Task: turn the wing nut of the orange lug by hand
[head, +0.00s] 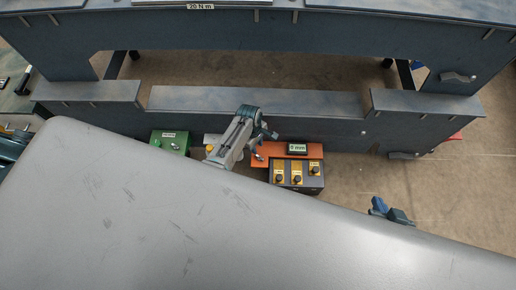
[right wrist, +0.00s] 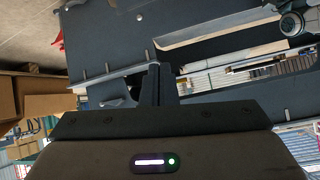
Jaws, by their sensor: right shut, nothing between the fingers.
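The orange lug (head: 286,149) lies flat in the middle of the head view, below the dark blue frame. A small pale part that looks like the wing nut (head: 258,156) sits at its left end. My left gripper (head: 264,136) hangs just above that end. It is too small to tell whether it is open or touches the nut. My right gripper (head: 390,212) is far to the right, partly hidden by a grey surface. In the right wrist view its dark fingers (right wrist: 158,84) are together and empty.
A black box (head: 297,186) with yellow-labelled knobs stands in front of the lug, and a small display (head: 298,148) reads 0 mm. A green block (head: 170,138) is to the left. A wide grey surface blocks the lower head view.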

